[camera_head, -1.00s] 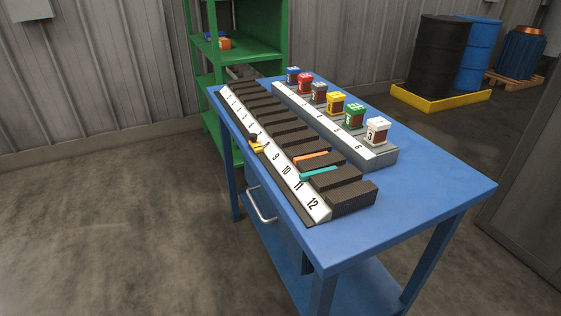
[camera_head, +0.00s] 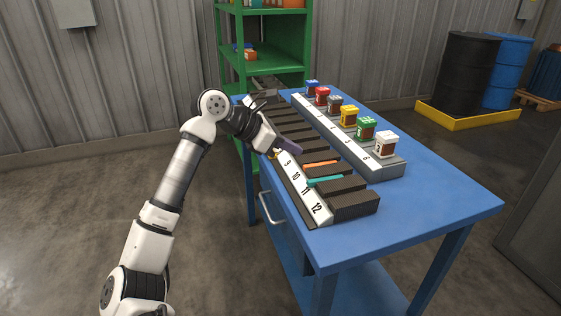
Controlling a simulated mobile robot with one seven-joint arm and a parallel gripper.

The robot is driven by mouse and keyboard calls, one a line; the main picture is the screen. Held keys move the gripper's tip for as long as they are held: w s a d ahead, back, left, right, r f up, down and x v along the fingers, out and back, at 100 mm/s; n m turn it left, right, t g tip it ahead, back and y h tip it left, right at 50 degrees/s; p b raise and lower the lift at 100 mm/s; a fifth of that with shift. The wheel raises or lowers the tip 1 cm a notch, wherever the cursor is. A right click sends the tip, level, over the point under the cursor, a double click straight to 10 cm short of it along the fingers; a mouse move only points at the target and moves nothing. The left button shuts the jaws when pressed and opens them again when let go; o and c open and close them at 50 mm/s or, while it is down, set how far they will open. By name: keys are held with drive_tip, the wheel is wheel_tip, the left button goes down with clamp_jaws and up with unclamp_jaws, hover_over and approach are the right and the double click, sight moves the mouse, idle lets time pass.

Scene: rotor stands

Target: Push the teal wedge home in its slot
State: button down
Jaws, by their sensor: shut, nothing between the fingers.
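The teal wedge (camera_head: 325,181) lies between two dark blocks of the numbered rack (camera_head: 353,206), near labels 11 and 12. Its near end sticks out a little towards the white label strip, further than the orange wedge (camera_head: 321,164) in a neighbouring gap. How deep it sits is hard to tell. My gripper (camera_head: 297,149) is above the rack's middle, near label 9, up and to the left of the teal wedge and apart from it. Its fingers are shut and empty. The gripper hides part of the rack and some labels.
A second rack (camera_head: 390,168) behind carries several jars with coloured lids. A small yellow item (camera_head: 274,154) shows at the label strip, partly hidden by my gripper. The blue table (camera_head: 430,205) is clear to the right. Green shelves (camera_head: 290,55) stand behind.

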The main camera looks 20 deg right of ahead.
sight(313, 180)
drive_tip(key=shift+w+d+f+y+b, duration=0.35)
drive_tip(key=shift+f+y, duration=0.2)
drive_tip(key=shift+f, duration=1.3)
drive_tip(key=shift+w+d+f+y+b, duration=0.35)
drive_tip(key=shift+d+f+y, duration=0.2)
drive_tip(key=shift+f, duration=1.25)
drive_tip(key=shift+w+d+f+y+b, duration=0.25)
drive_tip(key=shift+w+d+f+y, duration=0.25)
drive_tip(key=shift+f, duration=1.35)
drive_tip(key=shift+a, duration=0.1)
drive_tip(key=shift+d, duration=0.2)
drive_tip(key=shift+d, duration=1.35)
drive_tip(key=a+f+p+v, duration=0.1)
drive_tip(key=v, duration=0.5)
drive_tip(key=shift+r, duration=0.15)
drive_tip(key=shift+a, duration=0.1)
